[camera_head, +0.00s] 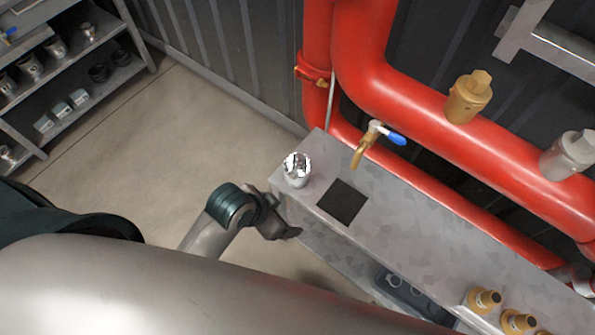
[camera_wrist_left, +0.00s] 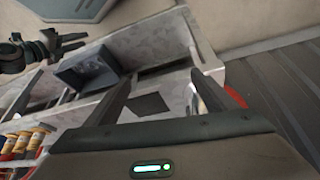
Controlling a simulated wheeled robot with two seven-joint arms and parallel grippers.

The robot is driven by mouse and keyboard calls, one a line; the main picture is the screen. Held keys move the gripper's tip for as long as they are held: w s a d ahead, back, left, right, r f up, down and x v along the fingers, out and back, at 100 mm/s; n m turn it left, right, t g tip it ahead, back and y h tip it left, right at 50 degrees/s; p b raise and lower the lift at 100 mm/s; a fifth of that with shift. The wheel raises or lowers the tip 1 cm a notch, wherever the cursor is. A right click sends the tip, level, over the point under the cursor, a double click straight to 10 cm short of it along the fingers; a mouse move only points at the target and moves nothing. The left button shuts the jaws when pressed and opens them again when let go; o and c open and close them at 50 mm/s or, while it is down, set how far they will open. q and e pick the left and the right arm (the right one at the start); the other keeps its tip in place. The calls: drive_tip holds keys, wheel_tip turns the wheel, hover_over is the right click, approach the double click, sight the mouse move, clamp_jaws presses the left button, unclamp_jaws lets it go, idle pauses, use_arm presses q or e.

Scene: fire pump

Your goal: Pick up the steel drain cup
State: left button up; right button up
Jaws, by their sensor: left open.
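The shiny steel drain cup (camera_head: 296,170) stands on the near left end of the grey metal bench, beside a dark square (camera_head: 342,203) in its top. My left gripper (camera_head: 282,229) is just in front of the bench's left end, below the cup in the picture and apart from it. In the left wrist view my left gripper (camera_wrist_left: 162,76) shows both fingers spread, with nothing held. A bright sliver beside the right finger there may be the cup, mostly hidden. A dark gripper at that view's upper left looks like my right one (camera_wrist_left: 62,45); its opening is unclear.
A brass tap (camera_head: 364,148) with a blue lever hangs over the bench, close to the cup. Large red pipes (camera_head: 430,100) run behind. Brass fittings (camera_head: 484,300) stand at the bench's right. A shelf (camera_head: 62,75) with several cups is far left. Open floor lies between.

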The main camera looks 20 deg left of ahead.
use_arm(q)
drive_tip(key=w+d+r+m+g+h, duration=0.1)
drive_tip(key=w+d+r+m+h, duration=0.1)
drive_tip(key=w+d+r+m, duration=0.4)
wheel_tip(320, 180, up, 8)
drive_tip(key=m+g+y, duration=0.3)
drive_tip(key=m+y, duration=0.2)
drive_tip(key=m, duration=0.9)
hover_over(296, 163)
drive_tip(key=s+d, duration=0.1)
drive_tip(key=s, duration=0.2)
drive_tip(key=shift+s, duration=0.15)
use_arm(e)
drive_tip(key=shift+s, duration=0.15)
use_arm(q)
drive_tip(key=shift+f, duration=0.1)
wheel_tip(296, 163, down, 12)
drive_tip(key=shift+d+f+p, duration=0.1)
drive_tip(key=shift+p, duration=0.7)
use_arm(e)
drive_tip(key=shift+g, duration=0.8)
drive_tip(key=s, duration=0.1)
drive_tip(key=s+d+f, duration=0.1)
drive_tip(key=s, duration=0.1)
drive_tip(key=s+d, duration=0.1)
drive_tip(key=s, duration=0.1)
drive_tip(key=shift+f, duration=0.35)
